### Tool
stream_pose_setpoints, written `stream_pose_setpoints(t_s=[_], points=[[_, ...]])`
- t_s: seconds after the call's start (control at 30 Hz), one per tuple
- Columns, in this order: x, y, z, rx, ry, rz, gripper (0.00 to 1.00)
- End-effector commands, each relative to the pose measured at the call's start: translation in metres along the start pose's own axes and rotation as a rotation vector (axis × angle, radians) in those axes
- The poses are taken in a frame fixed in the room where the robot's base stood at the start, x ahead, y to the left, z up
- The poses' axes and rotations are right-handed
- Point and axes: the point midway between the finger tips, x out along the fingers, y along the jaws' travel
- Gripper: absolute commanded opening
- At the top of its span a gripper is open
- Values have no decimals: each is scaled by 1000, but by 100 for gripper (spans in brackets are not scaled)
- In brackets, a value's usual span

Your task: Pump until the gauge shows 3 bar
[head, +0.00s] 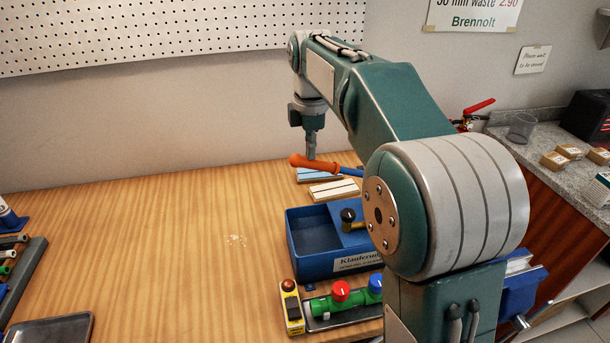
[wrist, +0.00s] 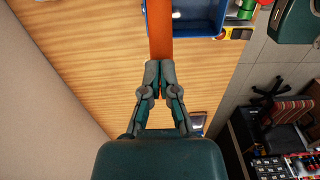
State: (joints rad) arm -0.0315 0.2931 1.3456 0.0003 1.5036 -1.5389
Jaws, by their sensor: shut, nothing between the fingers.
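The test pump is a blue open box (head: 310,265) with lettering on its front, standing on the bench. Its lever has a blue rod (head: 346,171) and an orange handle (head: 313,162) that points left above the box's back. The orange handle also shows in the wrist view (wrist: 160,32). My gripper (head: 311,154) points down at the handle, fingers together; in the wrist view its fingertips (wrist: 160,66) meet the handle's near end. I cannot tell whether they touch it. A dark and brass fitting (head: 349,217) sits on the box. No readable gauge face shows; my arm hides the box's right part.
Pale blocks (head: 333,190) lie behind the box. A dark tray (head: 50,330) is front left. The bench's middle is clear. A pegboard wall stands behind.

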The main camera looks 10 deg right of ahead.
Motion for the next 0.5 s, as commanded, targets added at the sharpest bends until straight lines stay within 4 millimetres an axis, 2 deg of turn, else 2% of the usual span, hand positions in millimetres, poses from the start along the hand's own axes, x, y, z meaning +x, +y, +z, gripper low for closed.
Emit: stream_pose_setpoints(t_s=[0.5], points=[[58, 0, -9, -1, -1, -3, 0]])
